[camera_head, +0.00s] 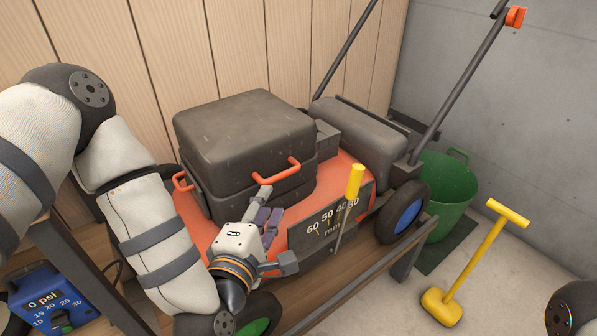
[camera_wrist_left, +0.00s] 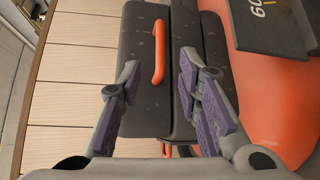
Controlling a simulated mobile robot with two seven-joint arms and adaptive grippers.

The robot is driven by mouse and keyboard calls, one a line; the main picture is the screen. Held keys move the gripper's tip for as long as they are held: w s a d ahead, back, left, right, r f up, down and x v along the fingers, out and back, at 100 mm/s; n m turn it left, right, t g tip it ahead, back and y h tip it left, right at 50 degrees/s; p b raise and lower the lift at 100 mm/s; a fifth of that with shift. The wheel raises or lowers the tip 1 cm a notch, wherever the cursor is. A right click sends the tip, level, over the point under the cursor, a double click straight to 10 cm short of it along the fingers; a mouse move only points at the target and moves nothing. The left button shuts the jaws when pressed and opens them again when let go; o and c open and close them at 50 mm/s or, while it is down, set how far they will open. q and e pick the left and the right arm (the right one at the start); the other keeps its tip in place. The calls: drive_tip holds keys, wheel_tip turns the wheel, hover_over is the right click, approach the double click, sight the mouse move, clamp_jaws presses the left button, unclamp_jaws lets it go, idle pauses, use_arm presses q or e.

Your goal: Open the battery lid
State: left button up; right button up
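The battery lid (camera_head: 240,125) is a dark grey, speckled block on top of the orange mower (camera_head: 335,195), and it looks shut. Its orange front handle (camera_head: 276,170) also shows in the left wrist view (camera_wrist_left: 159,52). There the lid (camera_wrist_left: 138,90) meets the lower battery housing (camera_wrist_left: 186,35) along a seam. My left gripper (camera_head: 272,222) is in front of the housing, below the handle. In the wrist view its purple-padded fingers (camera_wrist_left: 160,98) are apart, with the handle ahead between them and nothing held. My right gripper is not in view.
A yellow height lever (camera_head: 354,182) stands right of the lid beside a millimetre scale. A blue pressure gauge box (camera_head: 50,300) is at lower left. A green bucket (camera_head: 450,195) and a yellow T-handled tool (camera_head: 482,260) are at right. A wooden wall is close behind the mower.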

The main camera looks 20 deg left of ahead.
sight(280, 178)
use_arm(q)
drive_tip(key=w, duration=0.3)
drive_tip(key=w+f, duration=0.1)
drive_tip(key=w, duration=0.7)
drive_tip(key=shift+a+f+b, duration=0.3)
drive_tip(key=shift+a+b, duration=0.05)
clamp_jaws()
